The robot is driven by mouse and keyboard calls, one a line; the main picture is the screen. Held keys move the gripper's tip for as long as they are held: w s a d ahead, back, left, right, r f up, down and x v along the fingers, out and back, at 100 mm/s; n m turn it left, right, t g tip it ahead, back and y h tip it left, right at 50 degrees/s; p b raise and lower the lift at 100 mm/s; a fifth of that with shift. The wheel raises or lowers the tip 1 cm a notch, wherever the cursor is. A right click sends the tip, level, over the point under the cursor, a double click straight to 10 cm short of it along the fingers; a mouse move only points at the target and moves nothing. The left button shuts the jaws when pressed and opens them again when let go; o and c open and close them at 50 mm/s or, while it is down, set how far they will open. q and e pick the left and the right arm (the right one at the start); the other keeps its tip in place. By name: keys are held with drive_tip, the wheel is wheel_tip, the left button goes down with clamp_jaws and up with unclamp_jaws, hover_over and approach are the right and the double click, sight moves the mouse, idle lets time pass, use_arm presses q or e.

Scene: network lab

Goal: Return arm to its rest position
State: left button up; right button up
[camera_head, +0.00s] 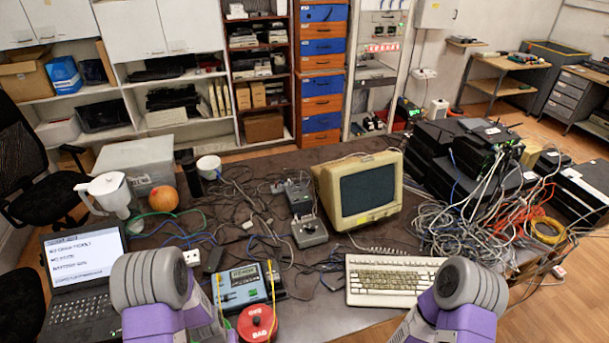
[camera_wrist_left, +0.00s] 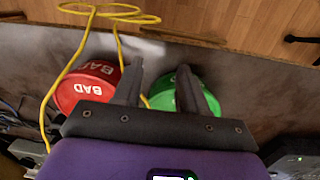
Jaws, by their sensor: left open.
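My left gripper (camera_wrist_left: 162,70) shows in the left wrist view with its two dark fingers apart and nothing held between them. Below it are a red round container (camera_wrist_left: 82,88) marked BAD and a green round container (camera_wrist_left: 180,92), which the fingers partly cover. In the head view my left arm (camera_head: 160,290) and my right arm (camera_head: 460,300) come in at the bottom, in purple and grey. Neither gripper's fingers show there. The red container (camera_head: 257,323) also shows there, just right of my left arm. The green one is hidden in that view.
A yellow cable (camera_wrist_left: 75,60) lies over the red container. On the dark table are a laptop (camera_head: 85,255), a tester (camera_head: 240,285), a keyboard (camera_head: 390,280), a monitor (camera_head: 362,190) and a cable heap (camera_head: 470,220). Bare tabletop (camera_head: 320,318) shows between my arms.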

use_arm(q)
drive_tip(key=s+d+f+h, duration=0.3)
drive_tip(key=s+d, duration=0.7)
drive_tip(key=d, duration=0.2)
drive_tip(key=shift+t, duration=0.4)
wheel_tip(320, 180, down, 5)
drive_tip(key=b, duration=0.5)
drive_tip(key=shift+d+b, duration=0.1)
drive_tip(key=shift+b, duration=0.3)
use_arm(e)
drive_tip(key=f, duration=0.5)
drive_tip(key=shift+s+f, duration=0.25)
drive_tip(key=shift+s, duration=0.15)
use_arm(q)
drive_tip(key=shift+c, duration=0.3)
